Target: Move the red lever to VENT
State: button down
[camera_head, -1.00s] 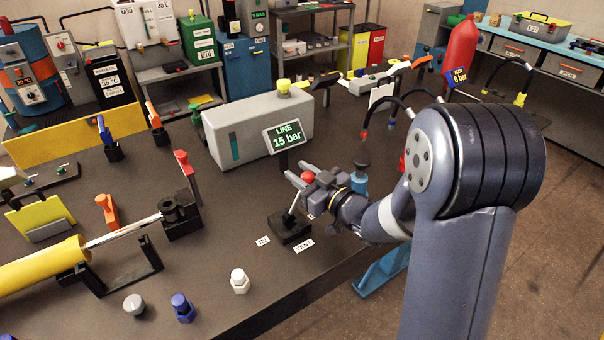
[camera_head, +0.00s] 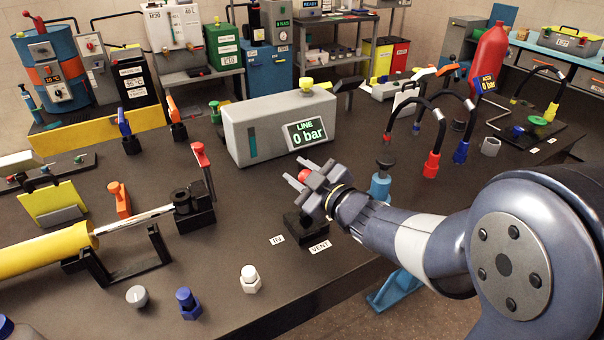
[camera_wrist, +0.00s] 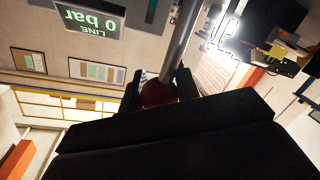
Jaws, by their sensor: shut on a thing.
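The red lever's ball knob (camera_head: 304,175) shows between the fingers of my gripper (camera_head: 300,177) in the head view. My gripper is shut on it. In the wrist view the dark red knob (camera_wrist: 158,93) sits between the dark jaws, with its grey rod (camera_wrist: 182,40) running up. The lever's black base (camera_head: 300,226) stands on the bench below; the rod is mostly hidden by my gripper in the head view. The IN label (camera_head: 277,239) lies in front of the base, and the VENT label (camera_head: 320,247) to its right. The LINE display (camera_head: 307,133) reads 0 bar.
The grey box (camera_head: 270,125) stands behind the lever. A blue-based plunger (camera_head: 381,180) is close to the right of my wrist. Hanging hoses with red (camera_head: 432,164) and blue (camera_head: 460,152) ends are farther right. A white hex fitting (camera_head: 250,279) stands at the front edge.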

jog(key=c, duration=1.1)
grip_release()
jog(key=shift+o, duration=0.2)
jog(key=v, duration=1)
jog(key=shift+s+d+p, duration=0.25)
jog(key=shift+d+p, duration=0.05)
jog(key=shift+w+a+r, duration=0.1)
jog(key=shift+m, duration=0.6)
jog(key=shift+w+d+p+x, duration=0.1)
jog(key=shift+d+p+x, duration=0.05)
jog(key=shift+x, duration=1.6)
jog(key=shift+w+d+p+x, duration=0.1)
jog(key=shift+w+d+x, duration=0.05)
jog(key=shift+x, duration=1.55)
jog(key=shift+w+d+p+x, duration=0.1)
jog(key=shift+p+x, duration=0.05)
jog(key=shift+x, duration=1.6)
